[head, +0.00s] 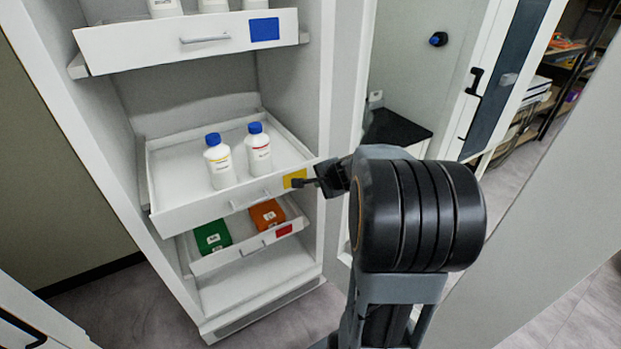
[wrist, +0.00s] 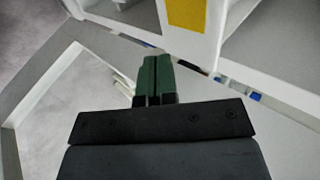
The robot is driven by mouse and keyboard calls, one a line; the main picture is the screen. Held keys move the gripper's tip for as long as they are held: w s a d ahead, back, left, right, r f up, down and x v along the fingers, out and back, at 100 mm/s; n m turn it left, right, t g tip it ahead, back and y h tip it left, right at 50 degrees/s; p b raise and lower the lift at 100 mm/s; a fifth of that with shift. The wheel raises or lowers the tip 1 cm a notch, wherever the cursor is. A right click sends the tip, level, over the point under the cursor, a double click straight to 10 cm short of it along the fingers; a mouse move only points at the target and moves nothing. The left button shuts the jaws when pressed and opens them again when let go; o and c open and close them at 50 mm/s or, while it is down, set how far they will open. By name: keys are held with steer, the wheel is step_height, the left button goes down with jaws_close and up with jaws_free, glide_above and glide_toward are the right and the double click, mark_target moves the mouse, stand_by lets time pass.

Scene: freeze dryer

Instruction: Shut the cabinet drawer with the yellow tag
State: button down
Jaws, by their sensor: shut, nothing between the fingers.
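The drawer with the yellow tag (head: 172,216) is the middle one in the white cabinet and stands pulled out. Its yellow tag (head: 295,178) is at the right end of its front, and the tag also shows in the wrist view (wrist: 187,14). Two white bottles with blue caps (head: 219,165) (head: 259,152) stand upright in it. My gripper (head: 298,183) is shut and empty, with its fingertips at the drawer front near the tag. In the wrist view my shut fingers (wrist: 155,75) point toward the front's edge. I cannot tell whether they touch it.
Above is a drawer with a blue tag (head: 130,46) holding several bottles. Below is a drawer with a red tag (head: 215,262) holding a green box (head: 212,237) and an orange box (head: 267,215). The cabinet's right side wall (head: 338,110) stands close to my arm. Floor is clear left of the cabinet.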

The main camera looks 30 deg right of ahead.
mark_target(307, 176)
steer(key=shift+w+f+p, duration=0.15)
steer(key=shift+w+f, duration=0.05)
steer(key=shift+w, duration=0.7)
steer(key=shift+w+f+p, duration=0.2)
steer(key=shift+w+f, duration=0.05)
steer(key=shift+w, duration=0.7)
steer(key=shift+w+f+p, duration=0.15)
steer(key=shift+w+f, duration=0.05)
steer(key=shift+w, duration=0.7)
